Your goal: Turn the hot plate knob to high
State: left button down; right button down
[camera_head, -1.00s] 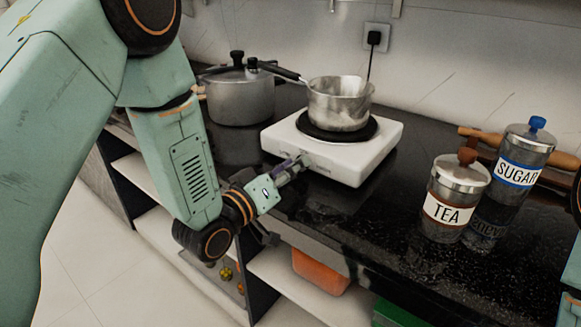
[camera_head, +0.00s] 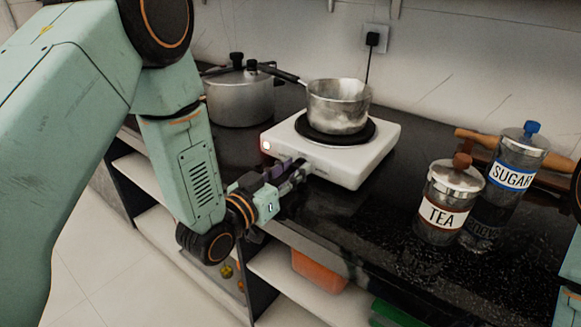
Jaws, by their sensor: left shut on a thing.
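The white hot plate (camera_head: 350,170) stands on the black counter with a metal saucepan (camera_head: 338,106) on its round black burner (camera_head: 362,136). A small light (camera_head: 266,146) glows at the left end of its front face. My left gripper (camera_head: 298,170) is at the middle of that front face, its fingers shut on the knob. The fingers hide the knob, so its pointer and setting cannot be read. My right gripper is not in view; only a bit of my right arm shows at the right edge.
A pressure cooker (camera_head: 240,97) stands left of the hot plate. A TEA jar (camera_head: 448,202) and a SUGAR jar (camera_head: 514,162) stand to the right, by a wooden rolling pin (camera_head: 470,135). A plug (camera_head: 372,40) is in the wall socket. Open shelves lie below the counter.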

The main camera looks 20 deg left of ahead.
pick_arm(q)
jog(key=shift+f+m, duration=0.1)
jog(key=shift+m, duration=0.4)
jog(key=c, duration=1)
grip_release()
jog(key=shift+o, duration=0.2)
jog(key=shift+s, duration=0.1)
jog(key=v, duration=1.1)
jog(key=shift+s, duration=0.4)
jog(key=shift+a, duration=0.1)
